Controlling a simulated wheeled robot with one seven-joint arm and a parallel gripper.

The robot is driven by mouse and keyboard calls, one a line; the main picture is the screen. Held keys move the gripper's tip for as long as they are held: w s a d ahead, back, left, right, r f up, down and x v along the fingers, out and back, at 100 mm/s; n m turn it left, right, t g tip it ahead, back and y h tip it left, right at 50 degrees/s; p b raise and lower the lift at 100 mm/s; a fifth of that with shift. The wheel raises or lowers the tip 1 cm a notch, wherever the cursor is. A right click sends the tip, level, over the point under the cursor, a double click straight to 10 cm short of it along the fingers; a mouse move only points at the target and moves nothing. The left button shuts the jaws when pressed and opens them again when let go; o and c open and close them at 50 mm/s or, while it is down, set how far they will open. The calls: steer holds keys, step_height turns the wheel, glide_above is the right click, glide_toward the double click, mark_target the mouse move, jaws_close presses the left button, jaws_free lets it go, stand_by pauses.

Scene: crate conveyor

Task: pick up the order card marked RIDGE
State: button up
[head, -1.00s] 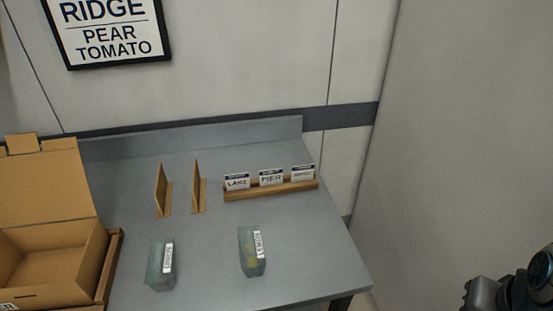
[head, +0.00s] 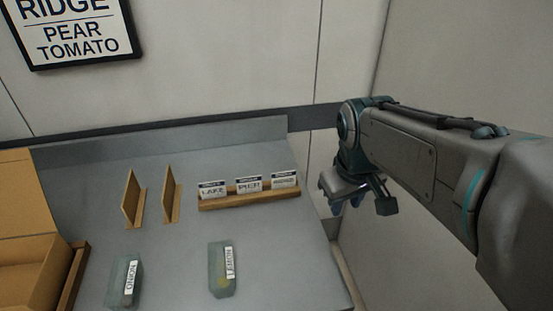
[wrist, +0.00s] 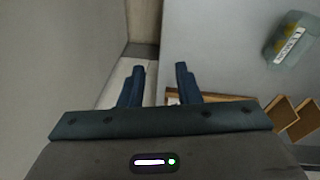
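A wooden card holder (head: 250,201) stands towards the back right of the grey table, with three white cards in it. The left card (head: 212,190) reads LAKE and the middle card (head: 249,185) reads PIER. The right card (head: 284,180) has print too small to read for sure; no card legibly reads RIDGE. My gripper (head: 347,207) hangs to the right of the holder, beyond the table's right edge, pointing down. In the wrist view my gripper (wrist: 160,72) has its two blue fingers apart with nothing between them.
A wall sign (head: 70,32) reads RIDGE, PEAR, TOMATO. Two upright brown dividers (head: 131,200) (head: 169,196) stand left of the holder. Two labelled greenish packs (head: 124,283) (head: 220,268) lie in front. An open cardboard box (head: 25,265) is at left. A wall closes off the right.

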steer(key=w+a+r+n+g+b, duration=0.1)
steer(key=w+a+n, duration=0.25)
steer(key=w, duration=0.25)
steer(key=w+a+n, duration=0.3)
steer(key=w+n, duration=0.2)
steer(key=w, duration=0.2)
steer(key=n+g+b, duration=0.1)
steer(key=n, duration=0.7)
glide_toward(284, 174)
steer(key=shift+h, duration=0.4)
steer(key=f, duration=0.5)
steer(key=shift+w+a, duration=0.15)
steer(key=shift+a, duration=0.15)
steer(key=shift+w+d+f, duration=0.1)
steer(key=shift+d+f, duration=0.05)
steer(key=shift+f, duration=0.75)
steer(key=shift+d+f, duration=0.2)
steer(key=shift+f, duration=0.75)
steer(key=shift+d+f, duration=0.15)
steer(key=shift+f, duration=0.75)
jaws_close()
